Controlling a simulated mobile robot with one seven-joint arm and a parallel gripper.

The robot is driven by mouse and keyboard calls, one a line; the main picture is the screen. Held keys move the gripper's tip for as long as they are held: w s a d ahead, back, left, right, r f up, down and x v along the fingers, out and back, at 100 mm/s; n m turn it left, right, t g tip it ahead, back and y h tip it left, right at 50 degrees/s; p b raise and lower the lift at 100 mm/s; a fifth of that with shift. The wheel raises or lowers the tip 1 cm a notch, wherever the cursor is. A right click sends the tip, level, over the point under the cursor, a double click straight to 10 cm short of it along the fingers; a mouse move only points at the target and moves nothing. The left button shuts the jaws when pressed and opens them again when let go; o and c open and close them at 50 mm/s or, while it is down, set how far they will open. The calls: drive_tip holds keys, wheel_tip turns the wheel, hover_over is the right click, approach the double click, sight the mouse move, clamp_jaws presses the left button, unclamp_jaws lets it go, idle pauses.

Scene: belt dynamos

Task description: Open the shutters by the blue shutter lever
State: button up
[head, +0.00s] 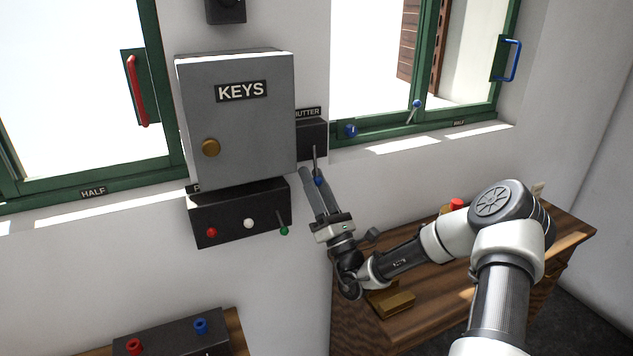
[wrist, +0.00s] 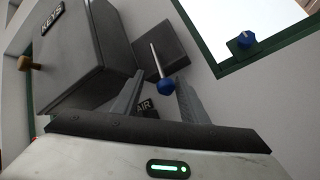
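The blue shutter lever is a thin metal rod ending in a blue knob (head: 318,181). It hangs downward from a dark box (head: 312,140) with a partly hidden label ending "UTTER", right of the KEYS cabinet. My gripper (head: 311,176) points up at it from below. In the wrist view, the fingers (wrist: 158,82) are open, and the blue knob (wrist: 167,87) shows between their tips. I cannot tell whether either finger touches it. A brown slatted shutter (head: 411,40) shows outside the right window.
The grey KEYS cabinet (head: 235,125) stands close left of my gripper. Below it, a black box (head: 238,216) bears red, white and green controls. The right window has a blue knob (head: 350,131), another small blue-tipped lever (head: 415,107) and a blue handle (head: 514,60). A wooden table (head: 435,310) is below.

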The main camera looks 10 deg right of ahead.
drive_tip(key=shift+d+f, duration=0.15)
drive_tip(key=shift+f, duration=0.05)
drive_tip(key=shift+f, duration=0.15)
drive_tip(key=b+v, duration=0.3)
drive_tip(key=v, duration=1.4)
